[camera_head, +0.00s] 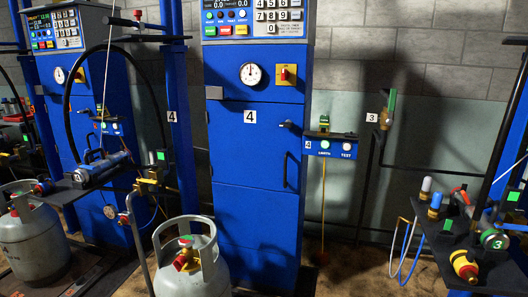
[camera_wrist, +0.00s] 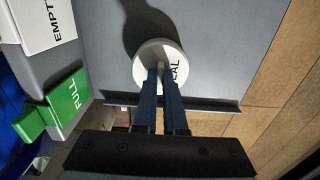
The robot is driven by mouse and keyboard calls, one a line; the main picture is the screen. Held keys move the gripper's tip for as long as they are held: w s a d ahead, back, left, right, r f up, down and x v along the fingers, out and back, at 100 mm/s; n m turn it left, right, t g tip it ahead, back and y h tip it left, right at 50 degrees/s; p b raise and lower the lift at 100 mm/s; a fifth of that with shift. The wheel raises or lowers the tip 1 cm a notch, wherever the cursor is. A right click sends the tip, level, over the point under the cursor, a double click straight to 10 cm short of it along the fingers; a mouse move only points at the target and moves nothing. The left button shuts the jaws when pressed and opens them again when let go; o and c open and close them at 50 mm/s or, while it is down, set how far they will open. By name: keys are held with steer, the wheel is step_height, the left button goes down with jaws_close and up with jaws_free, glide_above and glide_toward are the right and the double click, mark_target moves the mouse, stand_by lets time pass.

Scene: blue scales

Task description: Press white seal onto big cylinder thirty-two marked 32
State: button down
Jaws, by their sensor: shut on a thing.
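In the wrist view, my gripper (camera_wrist: 163,75) is shut on the white seal (camera_wrist: 150,52), a round white disc with the letters "EAL" showing. The fingers cover its lower part. The seal is over a grey flat surface and its shadow falls there; I cannot tell whether it touches. Another grey cylinder (camera_head: 34,240) stands at the far left. No "32" mark is readable on either. My gripper does not show in the head view.
In the wrist view, a green "FULL" block (camera_wrist: 62,105) and a white "EMPTY" block (camera_wrist: 50,25) are at the left of the grey surface (camera_wrist: 220,50). In the head view, a dark shelf (camera_head: 455,245) with valves is at the right. Blue cabinet 4 (camera_head: 252,165) stands behind.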

steer(key=shift+r+p, duration=1.8)
steer(key=shift+p, duration=0.1)
